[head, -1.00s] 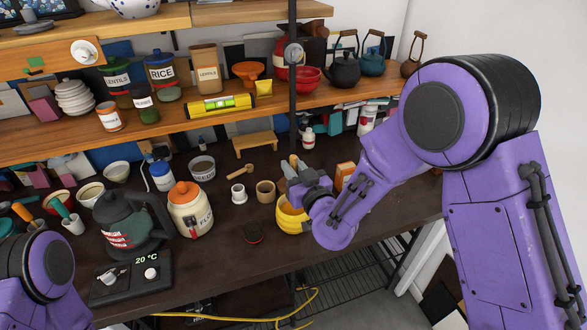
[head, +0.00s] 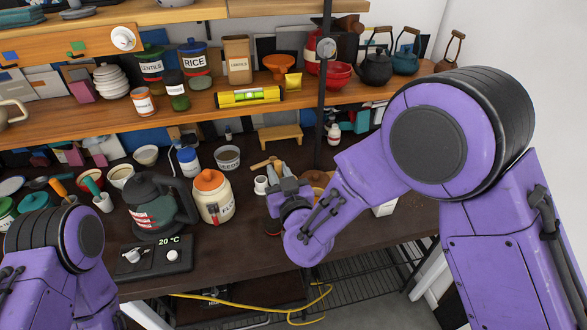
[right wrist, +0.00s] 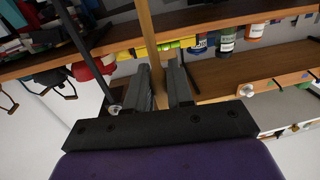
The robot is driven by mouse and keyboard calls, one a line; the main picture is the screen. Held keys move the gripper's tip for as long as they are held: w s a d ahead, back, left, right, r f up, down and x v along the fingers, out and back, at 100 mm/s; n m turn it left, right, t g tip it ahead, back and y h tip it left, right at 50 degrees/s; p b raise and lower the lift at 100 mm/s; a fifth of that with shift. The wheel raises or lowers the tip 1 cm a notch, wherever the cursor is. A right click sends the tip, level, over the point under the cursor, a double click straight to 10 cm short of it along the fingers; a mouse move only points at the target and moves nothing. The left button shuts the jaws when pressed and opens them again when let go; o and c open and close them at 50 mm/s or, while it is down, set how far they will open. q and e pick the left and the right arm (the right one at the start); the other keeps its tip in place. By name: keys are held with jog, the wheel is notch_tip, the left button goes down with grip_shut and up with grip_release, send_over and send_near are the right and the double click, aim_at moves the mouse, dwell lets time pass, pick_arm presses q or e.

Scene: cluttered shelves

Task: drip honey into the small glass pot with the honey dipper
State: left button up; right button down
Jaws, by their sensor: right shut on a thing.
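My right gripper (head: 284,184) is above the dark bench, right of a small pale pot (head: 261,185). I cannot tell whether this is the glass pot. In the right wrist view the gripper (right wrist: 160,90) is shut on a straight wooden stick (right wrist: 147,35), which looks like the honey dipper's handle. The dipper's head is hidden, and I see no honey dripping. A brown round top (head: 318,178) shows behind my right wrist. The yellow ribbed honey pot is hidden or not clearly visible. My left arm is at lower left, its gripper out of view.
A flour jar (head: 213,197) and dark kettle (head: 158,204) stand left of the gripper. A wooden scoop (head: 265,163) and a seeds bowl (head: 227,157) lie behind. A dark post (head: 325,100) rises behind it.

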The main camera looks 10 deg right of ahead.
jog(key=shift+s+a, duration=0.15)
jog(key=shift+a, duration=1)
jog(key=shift+f+b, duration=1.25)
jog(key=shift+f, duration=0.25)
dwell(5.3)
